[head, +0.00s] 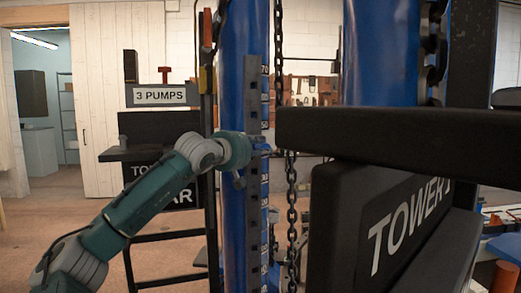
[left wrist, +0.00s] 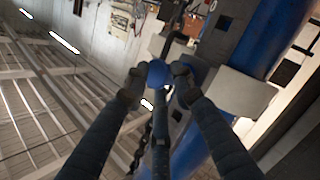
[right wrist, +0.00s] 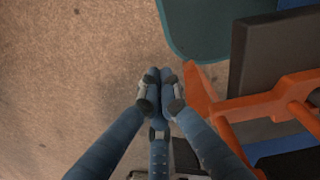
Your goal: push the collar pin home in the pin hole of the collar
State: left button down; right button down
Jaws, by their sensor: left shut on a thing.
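My left gripper (left wrist: 158,78) is shut on a round blue knob, the collar pin (left wrist: 158,74), held between its two fingertips. In the head view my left gripper (head: 258,150) is at the grey upright with holes, in front of the blue column, and largely hides the pin. A pale grey block, which looks like the collar (left wrist: 240,92), sits around the post just past the fingers in the left wrist view. The pin hole and how deep the pin sits cannot be seen. My right gripper (right wrist: 159,76) is empty with its fingertips together, above the floor.
A chain (head: 291,200) hangs just right of the upright (head: 253,100). A black beam (head: 400,132) and a black TOWER sign (head: 385,225) fill the right side. An orange frame (right wrist: 270,100) is right of my right gripper. Bare floor (right wrist: 70,80) lies to its left.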

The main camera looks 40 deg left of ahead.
pick_arm(q)
jog(key=shift+w+a, duration=0.1)
jog(key=shift+a, duration=0.1)
jog(key=c, duration=1.4)
grip_release()
jog(key=v, duration=1.2)
